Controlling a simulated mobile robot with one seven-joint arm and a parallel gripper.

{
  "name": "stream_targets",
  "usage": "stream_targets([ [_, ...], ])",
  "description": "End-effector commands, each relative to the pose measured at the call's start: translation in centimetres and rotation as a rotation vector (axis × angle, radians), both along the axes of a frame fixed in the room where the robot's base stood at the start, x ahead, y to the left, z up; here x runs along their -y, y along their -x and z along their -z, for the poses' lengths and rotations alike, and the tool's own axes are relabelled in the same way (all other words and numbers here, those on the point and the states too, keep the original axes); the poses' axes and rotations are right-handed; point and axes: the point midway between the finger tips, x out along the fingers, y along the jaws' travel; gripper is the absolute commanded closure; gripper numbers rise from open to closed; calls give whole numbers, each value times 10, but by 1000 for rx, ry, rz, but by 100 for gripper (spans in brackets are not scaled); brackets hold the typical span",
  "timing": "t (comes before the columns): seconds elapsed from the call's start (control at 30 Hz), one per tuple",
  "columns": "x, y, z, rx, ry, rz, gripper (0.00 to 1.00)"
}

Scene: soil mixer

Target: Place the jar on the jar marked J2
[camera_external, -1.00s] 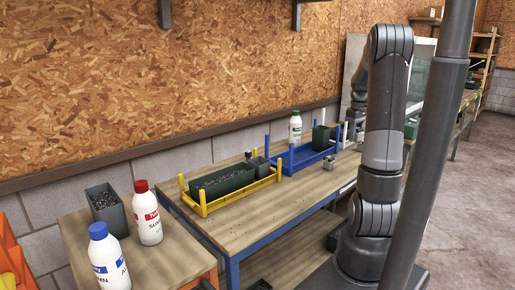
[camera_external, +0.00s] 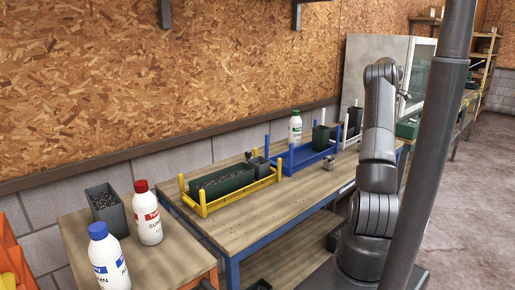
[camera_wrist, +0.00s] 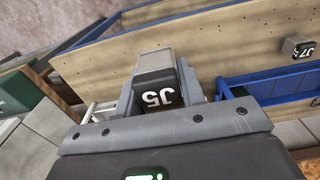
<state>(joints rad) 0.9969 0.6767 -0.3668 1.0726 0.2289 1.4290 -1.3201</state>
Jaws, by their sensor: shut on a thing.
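My gripper (camera_wrist: 160,100) is shut on a small grey jar (camera_wrist: 153,66) in the wrist view. The jar has a dark label that seems to read J5, seen upside down. It is held above the wooden bench. Another small jar (camera_wrist: 299,48) stands on the bench at the right edge of the wrist view. Its label is upside down and small, perhaps J7 or J2; I cannot tell. A small jar (camera_external: 328,162) shows on the bench in the external view, in front of the blue rack. My gripper is hidden by my arm there.
A yellow rack (camera_external: 203,209) holds a planter of soil (camera_external: 224,182). Bare bench (camera_external: 250,225) lies in front. A grey cabinet (camera_external: 372,70) stands behind my arm.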

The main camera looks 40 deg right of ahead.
Motion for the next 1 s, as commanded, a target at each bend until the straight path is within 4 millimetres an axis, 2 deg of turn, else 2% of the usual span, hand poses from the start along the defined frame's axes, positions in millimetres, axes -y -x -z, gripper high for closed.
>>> stream_targets([
  [0.3, -4, -70, 43, -1, -2, -5, 87],
  [0.5, -4, -103, 62, -1, -1, -3, 87],
  [0.7, -5, -111, 71, -1, -1, -1, 87],
  [1.0, -5, -111, 106, 0, 0, -1, 87],
])
